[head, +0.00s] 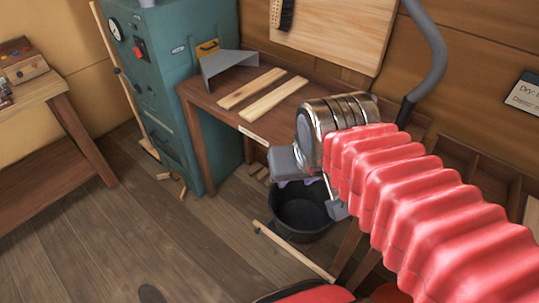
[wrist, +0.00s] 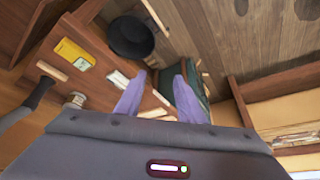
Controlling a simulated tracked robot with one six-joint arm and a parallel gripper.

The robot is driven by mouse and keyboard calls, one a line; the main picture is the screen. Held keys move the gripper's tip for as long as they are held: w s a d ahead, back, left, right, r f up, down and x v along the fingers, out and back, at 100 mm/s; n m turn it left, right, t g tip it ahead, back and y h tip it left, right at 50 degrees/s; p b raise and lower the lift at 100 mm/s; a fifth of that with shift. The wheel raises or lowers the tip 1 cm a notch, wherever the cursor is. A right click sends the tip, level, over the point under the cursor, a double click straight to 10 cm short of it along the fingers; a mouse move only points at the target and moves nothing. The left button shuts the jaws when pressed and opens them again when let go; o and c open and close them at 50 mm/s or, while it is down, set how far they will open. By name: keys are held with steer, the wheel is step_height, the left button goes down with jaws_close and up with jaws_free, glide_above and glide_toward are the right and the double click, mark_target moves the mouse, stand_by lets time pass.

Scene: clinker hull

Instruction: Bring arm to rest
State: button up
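My gripper (head: 298,182) shows in the head view at the end of my red-sleeved arm, past the shiny metal wrist. It hangs over the front of the wooden bench, above a black bucket (head: 300,212), with clear air around it. In the wrist view its two purple fingers (wrist: 161,92) stand apart, with nothing held between them. The arm reaches out from the lower right of the head view. Part of the fingers is hidden behind the gripper body in the head view.
The bench (head: 222,112) carries two pale planks (head: 272,100) and a grey metal hopper (head: 228,70). A teal machine (head: 185,80) stands left of it. A stick (head: 293,252) lies by the bucket. The plank floor (head: 130,240) at left is mostly clear.

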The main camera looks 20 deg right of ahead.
steer(key=a, duration=0.1)
steer(key=s+a+n, duration=0.1)
steer(key=a+n, duration=0.1)
steer(key=shift+s+f+y, duration=0.1)
steer(key=shift+s+y, duration=0.15)
steer(key=shift+y, duration=0.15)
